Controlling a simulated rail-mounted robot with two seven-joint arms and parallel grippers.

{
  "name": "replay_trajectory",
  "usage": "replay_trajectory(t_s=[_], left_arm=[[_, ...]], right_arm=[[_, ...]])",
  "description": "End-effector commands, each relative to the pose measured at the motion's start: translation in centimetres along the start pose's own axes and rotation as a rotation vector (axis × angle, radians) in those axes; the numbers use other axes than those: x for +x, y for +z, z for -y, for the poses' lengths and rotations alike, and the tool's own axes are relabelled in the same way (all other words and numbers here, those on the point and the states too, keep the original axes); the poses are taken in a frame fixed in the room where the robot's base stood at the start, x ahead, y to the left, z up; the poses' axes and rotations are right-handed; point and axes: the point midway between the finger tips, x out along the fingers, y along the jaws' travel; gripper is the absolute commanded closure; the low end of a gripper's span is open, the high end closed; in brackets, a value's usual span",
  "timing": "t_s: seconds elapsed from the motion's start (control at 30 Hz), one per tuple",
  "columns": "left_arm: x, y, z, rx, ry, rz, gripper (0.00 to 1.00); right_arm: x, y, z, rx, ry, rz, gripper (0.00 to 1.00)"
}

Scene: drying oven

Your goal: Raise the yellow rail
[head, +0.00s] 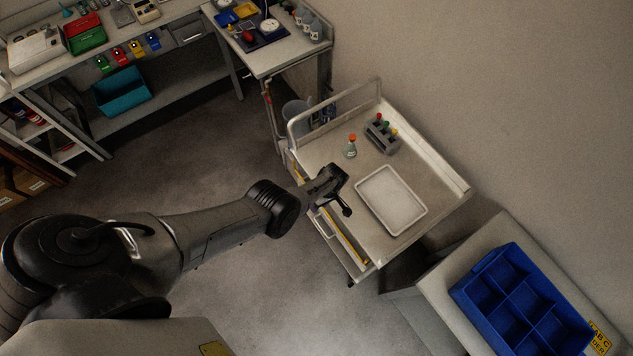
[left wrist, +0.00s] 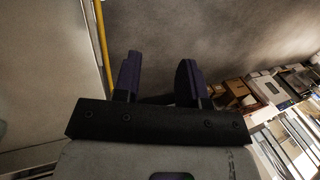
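The yellow rail (head: 349,242) runs along the near left side of the white cart (head: 448,205), below its top edge. The left gripper hides its middle part in the head view. In the left wrist view the yellow rail (left wrist: 103,45) runs down the picture just left of the fingers. My left gripper (head: 340,192) is at the cart's left edge. In the left wrist view my left gripper (left wrist: 159,80) is open, with an empty gap between two dark fingers. The rail is outside the fingers, beside the left one. My right gripper is not in view.
On the cart stand a white tray (head: 391,200), an orange-capped flask (head: 350,147) and a rack of coloured-top bottles (head: 381,134). A blue divided bin (head: 520,300) sits on a surface at lower right. The floor (head: 225,180) left of the cart is clear.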

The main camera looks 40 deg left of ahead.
Motion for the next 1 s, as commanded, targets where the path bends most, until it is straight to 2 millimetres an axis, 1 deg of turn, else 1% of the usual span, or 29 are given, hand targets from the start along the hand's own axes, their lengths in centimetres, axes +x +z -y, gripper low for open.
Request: replay_trajectory(t_s=[0.03, 0.1, 0.3, 0.43, 0.6, 0.7, 1.0], left_arm=[[-1.8, 0.0, 0.2, 0.0, 0.002, 0.0, 0.62], [-3.3, 0.0, 0.2, 0.001, 0.003, 0.0, 0.62], [-6.9, 0.1, 0.1, 0.001, 0.002, 0.0, 0.62], [-8.8, 0.0, 0.1, 0.0, 0.0, 0.0, 0.62], [-10.3, 0.0, 0.1, 0.0, 0.0, 0.0, 0.62], [-10.8, 0.0, 0.1, 0.0, -0.001, 0.0, 0.62], [-11.0, 0.0, 0.0, 0.0, -0.001, 0.0, 0.62]], right_arm=[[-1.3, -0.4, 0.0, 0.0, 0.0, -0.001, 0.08], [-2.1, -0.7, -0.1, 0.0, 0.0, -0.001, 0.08], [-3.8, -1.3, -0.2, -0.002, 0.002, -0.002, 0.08], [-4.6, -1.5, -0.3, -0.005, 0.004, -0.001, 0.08], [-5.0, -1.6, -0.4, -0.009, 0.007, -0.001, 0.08], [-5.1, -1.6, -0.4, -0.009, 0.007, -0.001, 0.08], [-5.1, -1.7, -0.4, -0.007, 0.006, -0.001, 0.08]])
